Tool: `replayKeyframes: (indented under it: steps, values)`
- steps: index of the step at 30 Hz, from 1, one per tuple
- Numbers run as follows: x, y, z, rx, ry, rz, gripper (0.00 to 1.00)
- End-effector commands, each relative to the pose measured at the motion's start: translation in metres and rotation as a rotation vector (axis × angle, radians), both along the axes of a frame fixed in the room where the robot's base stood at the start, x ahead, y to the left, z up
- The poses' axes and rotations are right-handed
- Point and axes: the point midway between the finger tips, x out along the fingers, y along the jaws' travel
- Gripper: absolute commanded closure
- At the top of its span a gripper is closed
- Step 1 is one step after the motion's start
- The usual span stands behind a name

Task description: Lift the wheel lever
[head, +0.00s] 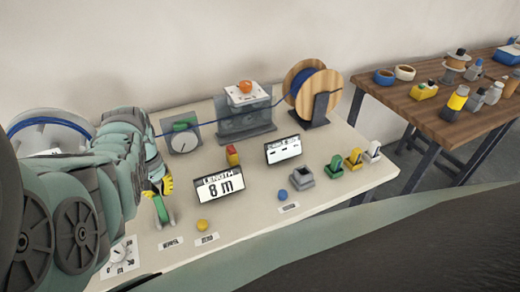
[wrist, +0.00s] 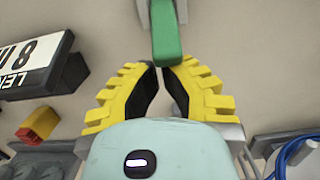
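The green lever (head: 160,209) stands on a pale bracket at the front left of the table. It also shows in the wrist view (wrist: 166,35) at the top, just past my fingertips. The lever's link to a wheel cannot be made out. My gripper (head: 159,186) has yellow fingers and is right at the lever's upper end in the head view. In the wrist view my gripper (wrist: 158,68) has its fingers a little apart, with a narrow gap between the dark pads. The lever's end overlaps the tips; I see no clear grip on it.
A length display (head: 219,187) reading 8 m stands to the right of my gripper, with a red and yellow block (head: 232,155) behind it. A yellow button (head: 202,225) is in front.

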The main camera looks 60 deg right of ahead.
Motion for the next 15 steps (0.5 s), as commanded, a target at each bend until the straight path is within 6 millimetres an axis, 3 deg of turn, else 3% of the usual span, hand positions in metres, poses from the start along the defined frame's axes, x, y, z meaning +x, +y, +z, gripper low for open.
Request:
replayKeyframes:
  steps: [15]
  values:
    - [-0.0085,0.0065,0.0102,-0.072,-0.119,0.003,1.00]
